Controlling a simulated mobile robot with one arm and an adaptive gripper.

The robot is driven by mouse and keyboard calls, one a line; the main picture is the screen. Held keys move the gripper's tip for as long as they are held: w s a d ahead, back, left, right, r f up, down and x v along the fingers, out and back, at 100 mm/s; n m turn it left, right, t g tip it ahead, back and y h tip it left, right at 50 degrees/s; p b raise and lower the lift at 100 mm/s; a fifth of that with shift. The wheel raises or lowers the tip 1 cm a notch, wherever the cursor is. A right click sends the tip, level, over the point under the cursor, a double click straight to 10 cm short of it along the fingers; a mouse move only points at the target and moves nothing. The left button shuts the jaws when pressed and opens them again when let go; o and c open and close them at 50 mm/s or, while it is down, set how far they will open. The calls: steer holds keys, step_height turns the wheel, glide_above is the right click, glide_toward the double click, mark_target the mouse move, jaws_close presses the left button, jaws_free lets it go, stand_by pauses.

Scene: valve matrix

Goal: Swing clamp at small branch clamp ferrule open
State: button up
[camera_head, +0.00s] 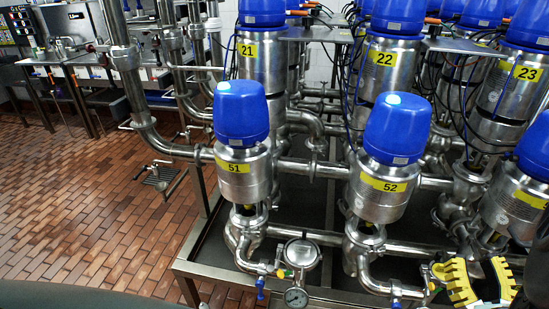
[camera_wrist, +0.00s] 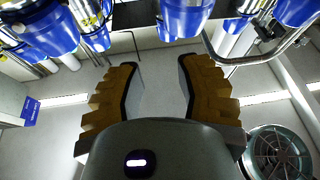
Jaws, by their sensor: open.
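My gripper (camera_head: 478,282) is at the lower right of the head view, its yellow ribbed fingers spread apart. It is beside the lower pipework right of valve 52 (camera_head: 385,185). In the wrist view the open gripper (camera_wrist: 158,88) has nothing between its fingers. Small branch pipes run low along the front of the valves. A round clamped fitting (camera_head: 300,253) sits below valve 51 (camera_head: 243,170), above a pressure gauge (camera_head: 296,297). I cannot tell which fitting is the small branch clamp ferrule, or whether its clamp is shut. Some pipework by my gripper is hidden.
Blue-capped steel valves stand in rows on a steel frame (camera_head: 215,262). Blue valve caps (camera_wrist: 183,18) also line the top of the wrist view. A round finned or grilled unit (camera_wrist: 276,155) is at its lower right. Brick-tiled floor (camera_head: 90,215) is open at left.

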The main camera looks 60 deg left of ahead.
steer(key=shift+a+r+p, duration=0.2)
steer(key=shift+a+r, duration=0.05)
steer(key=shift+r, duration=0.2)
steer(key=shift+a+r+p, duration=0.15)
steer(key=shift+a+r, duration=0.05)
steer(key=shift+r, duration=0.25)
